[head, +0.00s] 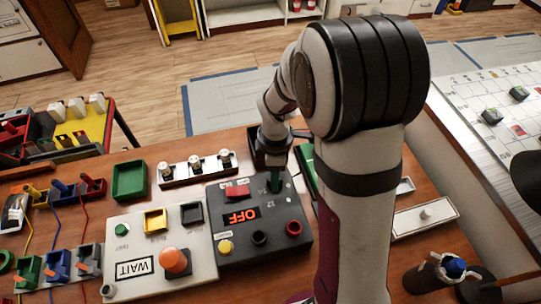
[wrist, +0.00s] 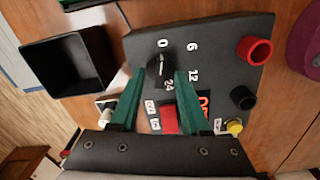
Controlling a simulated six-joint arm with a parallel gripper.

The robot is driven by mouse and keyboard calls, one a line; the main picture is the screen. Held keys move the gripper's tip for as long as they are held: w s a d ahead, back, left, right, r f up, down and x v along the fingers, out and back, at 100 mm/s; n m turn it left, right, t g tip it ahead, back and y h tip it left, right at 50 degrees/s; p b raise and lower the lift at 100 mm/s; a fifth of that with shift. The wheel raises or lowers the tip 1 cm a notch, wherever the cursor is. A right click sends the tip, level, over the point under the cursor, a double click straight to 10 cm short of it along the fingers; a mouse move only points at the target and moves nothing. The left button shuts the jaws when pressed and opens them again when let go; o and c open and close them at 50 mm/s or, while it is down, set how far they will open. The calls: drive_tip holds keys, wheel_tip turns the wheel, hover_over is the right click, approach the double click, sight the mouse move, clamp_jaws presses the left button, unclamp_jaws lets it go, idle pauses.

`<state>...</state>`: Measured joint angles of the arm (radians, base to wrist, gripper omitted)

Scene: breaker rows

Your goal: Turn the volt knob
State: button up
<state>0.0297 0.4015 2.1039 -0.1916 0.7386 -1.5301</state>
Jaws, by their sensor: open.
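The volt knob (wrist: 160,68) is a small round black knob on a dark grey panel (wrist: 215,55). The markings 0, 6, 12 and 24 are around it. Its pale pointer mark seems to face the 0 side, but it is too small to be sure. My gripper (wrist: 156,76) is open, with its green fingers on either side of the knob; I cannot tell whether they touch it.
The panel has an OFF display (head: 240,215), a red switch (head: 237,189), and red (head: 294,228), black (head: 260,238) and yellow (head: 225,247) round parts. A white WAIT box (head: 120,230) with an orange button (head: 174,260) adjoins left. A black open bin (wrist: 65,65) shows in the wrist view.

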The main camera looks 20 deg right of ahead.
drive_tip(key=shift+f, duration=0.3)
clamp_jaws()
